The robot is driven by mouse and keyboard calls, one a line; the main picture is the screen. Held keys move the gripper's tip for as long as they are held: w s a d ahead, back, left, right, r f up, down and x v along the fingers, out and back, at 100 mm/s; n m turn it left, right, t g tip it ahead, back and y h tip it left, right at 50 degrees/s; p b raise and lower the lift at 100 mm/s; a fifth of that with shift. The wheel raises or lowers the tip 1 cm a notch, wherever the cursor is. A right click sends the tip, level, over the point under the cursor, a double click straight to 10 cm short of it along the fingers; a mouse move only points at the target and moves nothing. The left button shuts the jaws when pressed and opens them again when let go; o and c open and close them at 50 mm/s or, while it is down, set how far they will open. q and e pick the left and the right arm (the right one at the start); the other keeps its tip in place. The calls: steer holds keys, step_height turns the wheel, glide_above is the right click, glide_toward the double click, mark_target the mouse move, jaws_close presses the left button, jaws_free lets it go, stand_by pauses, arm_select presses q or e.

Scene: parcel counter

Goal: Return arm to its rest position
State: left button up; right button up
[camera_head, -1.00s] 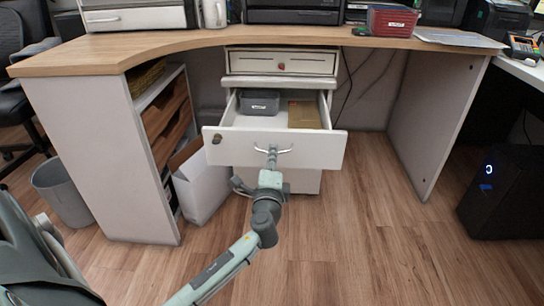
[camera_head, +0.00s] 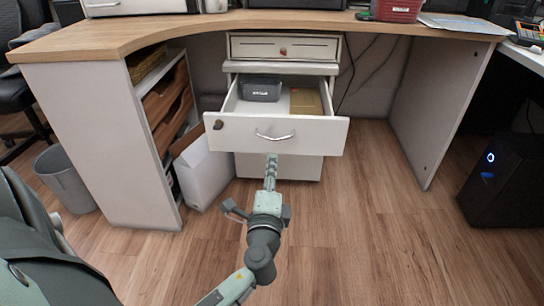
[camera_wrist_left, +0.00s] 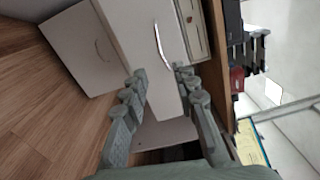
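My left arm reaches up from the bottom of the head view. Its gripper (camera_head: 271,160) is just below and in front of the open drawer (camera_head: 303,135), apart from its curved metal handle (camera_head: 275,135). In the left wrist view the two fingers of my left gripper (camera_wrist_left: 161,76) are spread with nothing between them, and the handle (camera_wrist_left: 160,45) lies beyond the tips. The drawer holds a grey box (camera_head: 260,91) and a flat brown item (camera_head: 305,101). My right gripper is in neither view.
The wooden counter (camera_head: 200,31) spans above the drawer cabinet. A white box (camera_head: 204,170) and a grey bin (camera_head: 65,178) stand at the left. A black computer tower (camera_head: 498,185) stands at the right. The wooden floor (camera_head: 375,210) between is clear.

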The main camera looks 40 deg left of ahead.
arm_select(q)
steer(key=shift+s+d, duration=0.35)
steer(key=shift+s, duration=0.2)
